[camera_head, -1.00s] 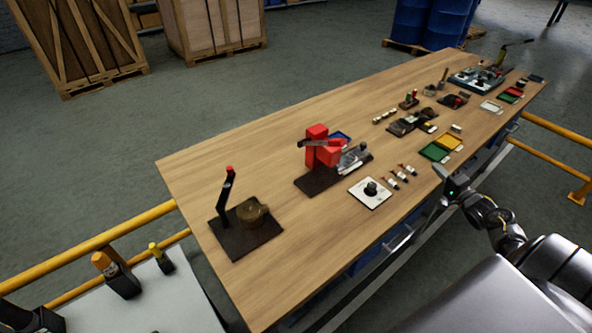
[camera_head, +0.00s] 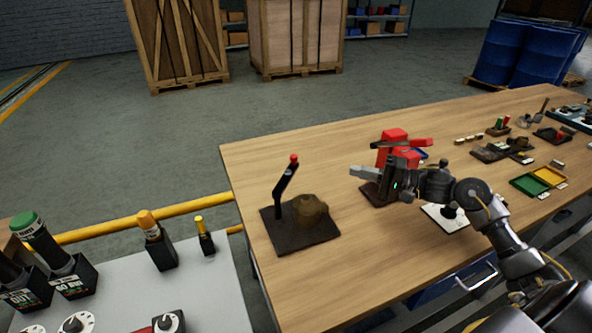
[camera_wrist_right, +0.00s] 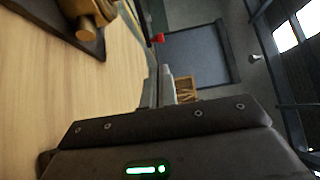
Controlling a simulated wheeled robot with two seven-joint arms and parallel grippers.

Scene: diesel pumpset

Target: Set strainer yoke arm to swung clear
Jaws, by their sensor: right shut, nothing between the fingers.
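A black lever arm with a red knob (camera_head: 286,186) stands on a dark plate (camera_head: 305,238) near the table's left end; I take it for the strainer yoke arm. It leans slightly right, beside a brown rounded body (camera_head: 311,209). My right gripper (camera_head: 356,172) is shut and empty, pointing left, apart from the lever and to its right. In the right wrist view the shut fingers (camera_wrist_right: 160,88) show, with the red knob (camera_wrist_right: 157,39) beyond them and the brown body (camera_wrist_right: 98,12) at top left. My left gripper is not in view.
A red block assembly (camera_head: 394,142) stands behind my right gripper, partly hidden by it. A white square plate with a black knob (camera_head: 448,211) lies under my forearm. Several small parts and trays lie farther right. Bare tabletop separates the lever's plate from the gripper.

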